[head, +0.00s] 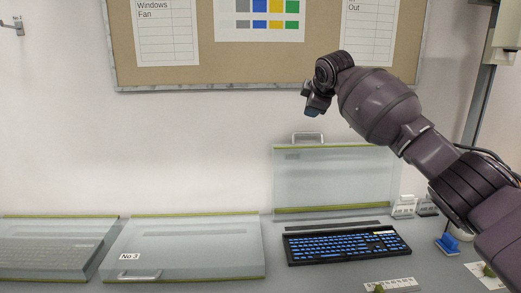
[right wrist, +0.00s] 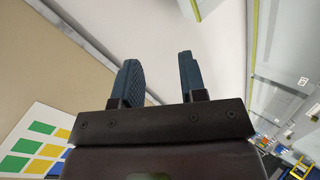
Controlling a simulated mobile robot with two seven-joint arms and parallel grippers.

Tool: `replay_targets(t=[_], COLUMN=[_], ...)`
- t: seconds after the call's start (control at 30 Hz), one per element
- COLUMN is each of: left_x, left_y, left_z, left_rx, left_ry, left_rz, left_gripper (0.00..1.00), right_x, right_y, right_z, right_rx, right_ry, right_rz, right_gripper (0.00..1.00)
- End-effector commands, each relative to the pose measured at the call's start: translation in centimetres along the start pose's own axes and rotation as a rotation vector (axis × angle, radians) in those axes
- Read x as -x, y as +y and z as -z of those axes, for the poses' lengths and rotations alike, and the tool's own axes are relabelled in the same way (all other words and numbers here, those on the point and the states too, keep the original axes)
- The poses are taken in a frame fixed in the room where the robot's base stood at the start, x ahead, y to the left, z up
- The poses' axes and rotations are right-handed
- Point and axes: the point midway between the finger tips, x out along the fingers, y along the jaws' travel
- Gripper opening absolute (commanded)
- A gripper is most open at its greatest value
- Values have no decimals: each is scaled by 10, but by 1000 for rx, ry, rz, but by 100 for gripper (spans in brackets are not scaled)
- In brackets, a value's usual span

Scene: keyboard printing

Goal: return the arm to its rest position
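My right arm reaches in from the right in the head view, raised in front of the wall. Its gripper (head: 312,110) hangs at the arm's end, above the open clear cover and well clear of the table. In the right wrist view, the two blue fingers of this gripper (right wrist: 158,68) stand apart with nothing between them. My left arm and gripper are not in view.
A black keyboard with blue keys (head: 345,245) lies below the raised clear cover (head: 333,178). A closed clear cover marked No 3 (head: 190,245) and another closed cover (head: 50,245) are on the left. A pinboard (head: 200,76) hangs behind.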

Motion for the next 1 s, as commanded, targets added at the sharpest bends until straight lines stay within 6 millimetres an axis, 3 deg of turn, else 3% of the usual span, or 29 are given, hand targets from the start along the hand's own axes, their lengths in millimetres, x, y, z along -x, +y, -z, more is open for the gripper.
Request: replay_targets(t=[0.03, 0.17, 0.3, 0.47, 0.77, 1.0], left_x=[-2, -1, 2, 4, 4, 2], left_y=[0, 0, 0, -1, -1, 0], left_z=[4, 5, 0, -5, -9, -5], left_rx=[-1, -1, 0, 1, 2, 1], left_ry=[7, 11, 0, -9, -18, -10], left_rz=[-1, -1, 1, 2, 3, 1], left_gripper=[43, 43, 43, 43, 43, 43], right_x=[9, 20, 18, 9, -15, -26], right_y=[8, 13, -1, -29, -117, -194], right_z=[14, 40, 54, 56, 26, -19], right_rx=[-21, -91, -176, -268, -481, -645], right_ry=[39, 143, 258, 369, 559, 638], right_rz=[-54, -170, -252, -299, -336, -343], right_gripper=[38, 38, 38, 38, 38, 38])
